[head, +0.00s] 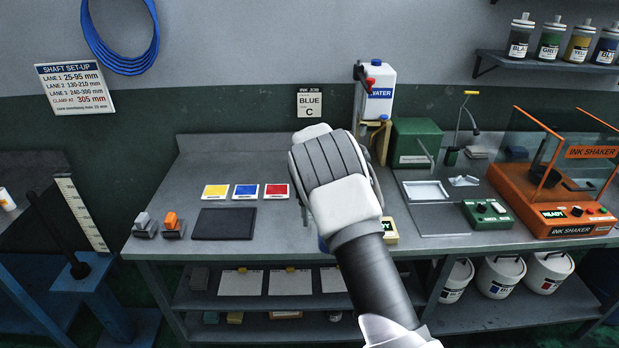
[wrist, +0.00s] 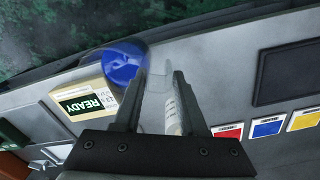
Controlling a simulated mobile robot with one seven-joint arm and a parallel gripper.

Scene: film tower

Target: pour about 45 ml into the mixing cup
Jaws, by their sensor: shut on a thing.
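In the wrist view my gripper (wrist: 163,80) is shut on a clear, pale vessel (wrist: 171,112) with faint marks on its side. The fingers hide much of it, and I cannot tell its fill level. A round, glossy blue cup or its blue contents (wrist: 118,66) shows just left of the fingertips. It overlaps the cream box with a READY display (wrist: 88,104); I cannot tell whether it stands on it. In the head view my arm hides the gripper and most of this; the cream READY box (head: 390,231) shows right of the arm.
Yellow, blue and red cards (head: 245,191) and a dark pad (head: 223,223) lie on the bench to the left. A water container (head: 379,90) stands behind. A green box (head: 417,142), a tray (head: 425,191) and an orange ink shaker (head: 552,205) are to the right.

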